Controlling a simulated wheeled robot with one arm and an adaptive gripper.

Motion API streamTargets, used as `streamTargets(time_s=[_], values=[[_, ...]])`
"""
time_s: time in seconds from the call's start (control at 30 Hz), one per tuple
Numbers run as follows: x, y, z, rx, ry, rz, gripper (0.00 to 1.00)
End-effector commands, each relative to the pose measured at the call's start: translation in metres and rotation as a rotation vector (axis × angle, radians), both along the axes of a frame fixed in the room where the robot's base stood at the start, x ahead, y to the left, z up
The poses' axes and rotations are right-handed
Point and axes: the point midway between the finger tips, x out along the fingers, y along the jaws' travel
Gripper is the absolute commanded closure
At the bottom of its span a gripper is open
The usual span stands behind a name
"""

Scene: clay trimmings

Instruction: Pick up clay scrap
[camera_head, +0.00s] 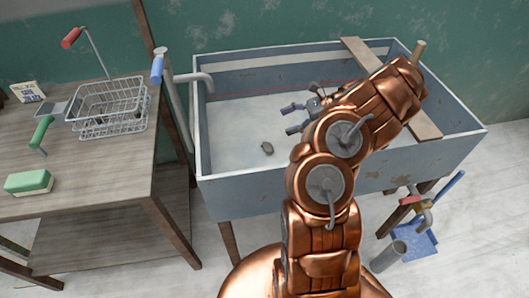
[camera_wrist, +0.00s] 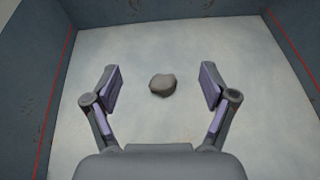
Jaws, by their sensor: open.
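The clay scrap (camera_head: 267,148) is a small grey-brown lump on the pale floor of the blue-grey trough (camera_head: 218,190). In the wrist view the clay scrap (camera_wrist: 162,85) lies between the lines of the two fingers, a little beyond their tips. My gripper (camera_head: 291,118) is open and empty inside the trough, to the right of the scrap and apart from it in the head view. In the wrist view my gripper (camera_wrist: 162,87) has both fingers spread wide with purple pads facing inward. My arm hides part of the trough.
A wooden board (camera_head: 405,100) lies across the trough's right part. The trough walls rise around the scrap. A wooden table (camera_head: 95,180) at left holds a wire basket (camera_head: 108,105) and a green sponge (camera_head: 29,182). A blue dustpan (camera_head: 420,242) lies on the floor at right.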

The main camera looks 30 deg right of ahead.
Motion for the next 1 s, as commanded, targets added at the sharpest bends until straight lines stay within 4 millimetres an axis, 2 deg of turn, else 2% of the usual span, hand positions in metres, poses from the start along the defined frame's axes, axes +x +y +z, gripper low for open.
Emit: streamTargets(time_s=[0.03, 0.2, 0.4, 0.53, 0.73, 1.0], values=[[0.000, 0.000, -0.025, 0.000, 0.000, 0.000, 0.16], [0.000, 0.000, -0.059, 0.000, 0.000, 0.000, 0.16], [0.000, 0.000, -0.087, 0.000, 0.000, 0.000, 0.16], [0.000, 0.000, -0.097, 0.000, 0.000, 0.000, 0.16], [0.001, 0.003, -0.102, 0.000, 0.000, 0.001, 0.16], [0.010, 0.023, -0.109, 0.003, 0.000, 0.003, 0.16]])
